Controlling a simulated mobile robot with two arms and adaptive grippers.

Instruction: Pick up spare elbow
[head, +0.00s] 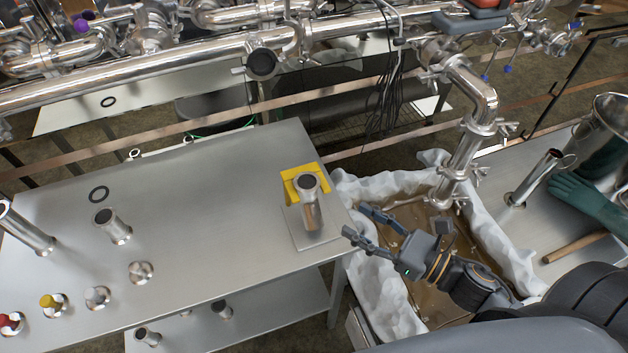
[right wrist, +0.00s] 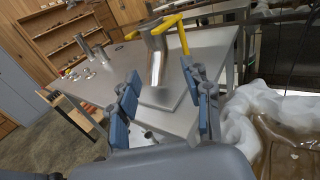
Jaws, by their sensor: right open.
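A shiny metal pipe piece (head: 310,212), which looks like the spare elbow, stands on a square metal plate (head: 325,235) near the right end of the steel table. Its dark round opening faces up, and a yellow bracket (head: 291,183) sits around its top. My right gripper (head: 354,220) is open and empty, just right of the plate, with its fingers pointing toward the pipe. In the right wrist view the pipe piece (right wrist: 157,66) shows ahead, between the open fingers (right wrist: 163,82) and apart from them. My left gripper is not in view.
The steel table (head: 200,215) carries another pipe piece (head: 115,228), a black ring (head: 98,194) and several small fittings at left. A cloth-lined bin (head: 374,293) of brown liquid lies below my right gripper. A vertical pipe (head: 465,150) stands behind it.

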